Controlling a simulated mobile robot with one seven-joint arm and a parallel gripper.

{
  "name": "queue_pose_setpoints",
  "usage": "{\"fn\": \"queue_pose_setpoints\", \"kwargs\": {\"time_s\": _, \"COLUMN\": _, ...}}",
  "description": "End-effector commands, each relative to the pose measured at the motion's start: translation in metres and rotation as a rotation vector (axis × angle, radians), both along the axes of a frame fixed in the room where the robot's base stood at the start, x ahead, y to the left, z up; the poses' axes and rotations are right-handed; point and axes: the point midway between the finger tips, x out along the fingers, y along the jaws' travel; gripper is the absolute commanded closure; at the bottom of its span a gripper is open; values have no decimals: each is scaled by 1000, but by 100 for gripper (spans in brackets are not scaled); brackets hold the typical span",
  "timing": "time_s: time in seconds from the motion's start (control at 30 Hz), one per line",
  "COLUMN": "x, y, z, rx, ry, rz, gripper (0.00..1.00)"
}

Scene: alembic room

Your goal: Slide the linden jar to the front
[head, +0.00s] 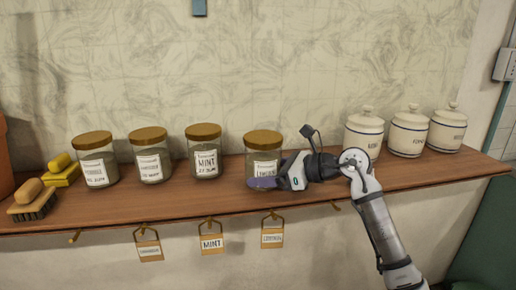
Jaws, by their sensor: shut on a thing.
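The linden jar (263,147) is a glass jar with a brown lid and a white label, of which the start "LIN" shows. It stands upright on the wooden shelf (330,199), close to the front edge. My gripper (264,181) reaches in from the right, low at the jar's front. It is shut on the linden jar. The gripper covers the lower part of the jar, so the exact finger contact is hard to see.
A jar marked mint (205,158) and two more glass jars stand left of it. White lidded canisters (364,135) stand at the right behind my arm. A brush (33,203) and yellow sponges (62,170) lie at the left. Tags (212,243) hang below the front edge.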

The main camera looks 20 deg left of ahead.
Motion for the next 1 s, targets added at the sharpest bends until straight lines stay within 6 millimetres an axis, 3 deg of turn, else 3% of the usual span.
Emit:
{"fn": "queue_pose_setpoints", "kwargs": {"time_s": 0.3, "x": -3, "y": -2, "z": 0, "rx": 0, "ry": 0, "rz": 0, "gripper": 35}}
{"fn": "queue_pose_setpoints", "kwargs": {"time_s": 0.33, "x": -3, "y": -2, "z": 0, "rx": 0, "ry": 0, "rz": 0, "gripper": 19}}
{"fn": "queue_pose_setpoints", "kwargs": {"time_s": 0.5, "x": -3, "y": -2, "z": 0, "rx": 0, "ry": 0, "rz": 0, "gripper": 0}}
{"fn": "queue_pose_setpoints", "kwargs": {"time_s": 0.77, "x": -3, "y": -5, "z": 0, "rx": 0, "ry": 0, "rz": -1, "gripper": 0}}
{"fn": "queue_pose_setpoints", "kwargs": {"time_s": 1.0, "x": -2, "y": -40, "z": 9, "rx": 0, "ry": -1, "rz": -5, "gripper": 0}}
